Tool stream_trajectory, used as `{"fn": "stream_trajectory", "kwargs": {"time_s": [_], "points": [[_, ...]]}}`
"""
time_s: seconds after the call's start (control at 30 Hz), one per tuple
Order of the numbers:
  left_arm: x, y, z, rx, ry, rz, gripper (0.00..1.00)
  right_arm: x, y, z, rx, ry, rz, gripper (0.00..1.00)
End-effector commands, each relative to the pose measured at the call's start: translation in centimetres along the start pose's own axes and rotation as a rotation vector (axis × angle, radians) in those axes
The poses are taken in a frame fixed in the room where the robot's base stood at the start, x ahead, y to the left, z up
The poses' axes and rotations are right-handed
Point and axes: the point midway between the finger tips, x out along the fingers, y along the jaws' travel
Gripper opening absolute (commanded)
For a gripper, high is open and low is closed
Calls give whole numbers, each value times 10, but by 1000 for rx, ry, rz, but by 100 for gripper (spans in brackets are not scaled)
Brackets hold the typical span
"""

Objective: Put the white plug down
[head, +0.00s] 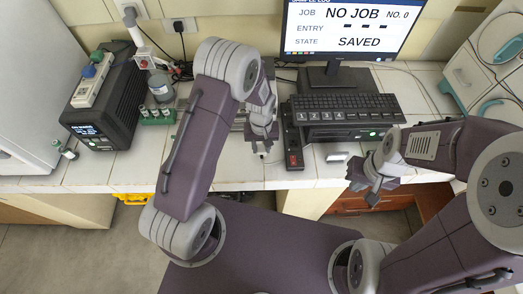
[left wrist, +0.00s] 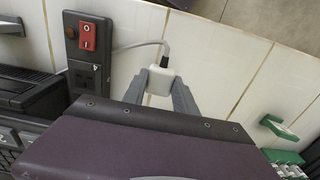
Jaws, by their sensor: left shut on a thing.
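The white plug (left wrist: 160,78) sits between the two grey fingers of my left gripper (left wrist: 167,92) in the left wrist view, and the fingers are shut on it. Its grey cord runs left from it, past the black power strip (left wrist: 89,62) with a red switch. The plug is just above or on the white tiles; I cannot tell if it touches them. In the head view my left gripper (head: 263,146) hangs over the counter's front part, left of the power strip (head: 293,148). My right gripper (head: 366,186) is empty, its fingers apart, in front of the counter edge.
A keyboard (head: 345,105) and monitor (head: 340,40) stand behind the strip. A green rack with vials (head: 157,115) and a black device (head: 108,105) stand to the left. The white tiles (head: 215,172) left of my left gripper are clear up to the front edge.

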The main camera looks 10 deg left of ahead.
Motion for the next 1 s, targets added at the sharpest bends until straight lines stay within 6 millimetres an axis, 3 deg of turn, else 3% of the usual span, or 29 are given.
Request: {"fn": "stream_trajectory", "kwargs": {"time_s": [0.1,0.2,0.83,0.87,0.9,0.93,1.0], "points": [[21,0,1,0,-5,-2,0,-6,0,-1,0,0,0,0],[29,0,1,0,-1,-1,0,-7,0,-1,0,0,0,0],[42,0,0,0,-1,-1,0,4,0,0,0,0,0,0],[42,0,0,0,-1,-1,39,3,0,0,0,0,0,0],[41,0,0,0,-1,-1,50,3,0,0,0,0,0,0],[41,0,1,0,-1,-1,55,3,0,0,0,0,0,0],[41,0,1,0,-1,-1,55,3,0,0,0,0,0,0]]}}
